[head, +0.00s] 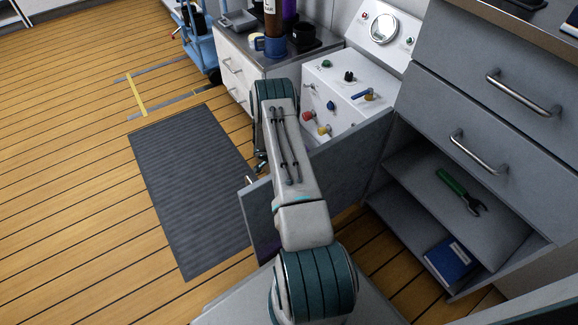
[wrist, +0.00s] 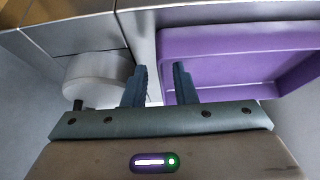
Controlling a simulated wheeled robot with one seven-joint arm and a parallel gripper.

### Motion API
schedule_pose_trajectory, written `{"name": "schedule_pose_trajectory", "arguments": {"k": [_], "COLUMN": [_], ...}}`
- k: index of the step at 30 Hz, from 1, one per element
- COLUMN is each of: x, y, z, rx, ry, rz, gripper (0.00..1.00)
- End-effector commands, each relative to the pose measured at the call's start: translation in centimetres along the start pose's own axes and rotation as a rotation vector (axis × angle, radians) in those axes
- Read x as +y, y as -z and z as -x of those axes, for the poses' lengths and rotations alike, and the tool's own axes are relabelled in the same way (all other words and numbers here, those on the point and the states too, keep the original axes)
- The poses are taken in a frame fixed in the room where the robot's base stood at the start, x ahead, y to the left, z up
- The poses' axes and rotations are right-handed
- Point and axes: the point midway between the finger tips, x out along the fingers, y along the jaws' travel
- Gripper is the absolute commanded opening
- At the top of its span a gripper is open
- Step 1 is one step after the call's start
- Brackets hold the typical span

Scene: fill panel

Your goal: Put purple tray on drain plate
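The purple tray (wrist: 235,50) fills the right side of the wrist view, a shallow bin with raised walls, cut off by the frame edge. My gripper (wrist: 159,78) points toward its left end. The two dark fingers stand apart, with a visible gap. The right finger overlaps the tray in the picture and the left finger lies left of its left wall. I cannot tell whether either finger touches it. In the head view my gripper is hidden by my arm and the grey door. I cannot make out a drain plate in either view.
A white rounded object (wrist: 97,75) sits left of the fingers. The head view has a grey open door (head: 345,150), a white control panel (head: 335,95) with knobs, a counter with a blue mug (head: 270,46), and open shelves (head: 430,185). A dark mat (head: 190,190) lies on clear floor.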

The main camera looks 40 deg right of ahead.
Motion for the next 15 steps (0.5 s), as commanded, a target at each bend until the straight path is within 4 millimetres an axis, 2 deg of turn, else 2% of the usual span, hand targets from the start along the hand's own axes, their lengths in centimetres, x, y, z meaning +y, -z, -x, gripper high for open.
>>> {"name": "schedule_pose_trajectory", "arguments": {"k": [8, 11, 15], "x": [0.0, -0.1, -0.2], "y": [0.2, 0.2, 0.3], "z": [0.4, 1.9, 5.1], "rx": [0.0, 0.0, 0.001], "ry": [0.0, 0.002, 0.004], "rz": [-0.001, 0.003, 0.004], "gripper": [0.25, 0.25, 0.25]}}
